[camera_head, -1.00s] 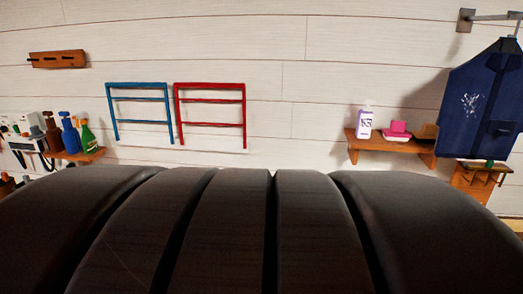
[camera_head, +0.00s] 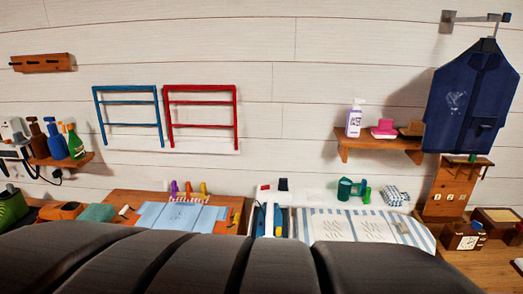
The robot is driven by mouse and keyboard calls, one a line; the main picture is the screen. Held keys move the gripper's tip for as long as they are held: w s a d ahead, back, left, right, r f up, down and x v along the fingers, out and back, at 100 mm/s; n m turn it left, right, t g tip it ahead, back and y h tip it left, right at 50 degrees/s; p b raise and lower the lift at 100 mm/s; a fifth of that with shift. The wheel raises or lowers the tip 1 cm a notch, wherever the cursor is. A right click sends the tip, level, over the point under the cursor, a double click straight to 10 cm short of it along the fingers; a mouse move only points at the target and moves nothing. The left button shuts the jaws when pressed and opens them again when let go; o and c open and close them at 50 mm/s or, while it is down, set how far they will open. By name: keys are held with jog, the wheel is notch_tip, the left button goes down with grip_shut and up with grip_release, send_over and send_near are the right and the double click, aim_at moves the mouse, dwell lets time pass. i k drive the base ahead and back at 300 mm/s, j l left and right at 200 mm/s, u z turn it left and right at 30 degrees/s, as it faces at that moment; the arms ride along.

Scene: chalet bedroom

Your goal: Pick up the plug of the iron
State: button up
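I cannot make out the iron or its plug for certain. A small dark piece (camera_head: 56,173) hangs at the wall below the left shelf, with a dark cord (camera_head: 25,167) beside it; it is too small to tell whether it is a plug. A green and dark object (camera_head: 12,207) at the far left edge is partly cut off. A teal object (camera_head: 350,188) stands at the back of the worktop; its kind is unclear. My gripper is not in view.
A large dark ribbed surface (camera_head: 200,265) fills the bottom and hides the worktop's front. A blue cloth (camera_head: 178,217), a striped cloth (camera_head: 355,227) and small items crowd the worktop. A left shelf (camera_head: 70,160) holds bottles; a jacket (camera_head: 475,100) hangs right.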

aim_at(283, 184)
jog(key=i+l+u, duration=0.1)
jog(key=i, duration=0.4)
jog(key=i+l+u, duration=0.15)
jog(key=i+l, duration=0.15)
jog(key=i, duration=0.2)
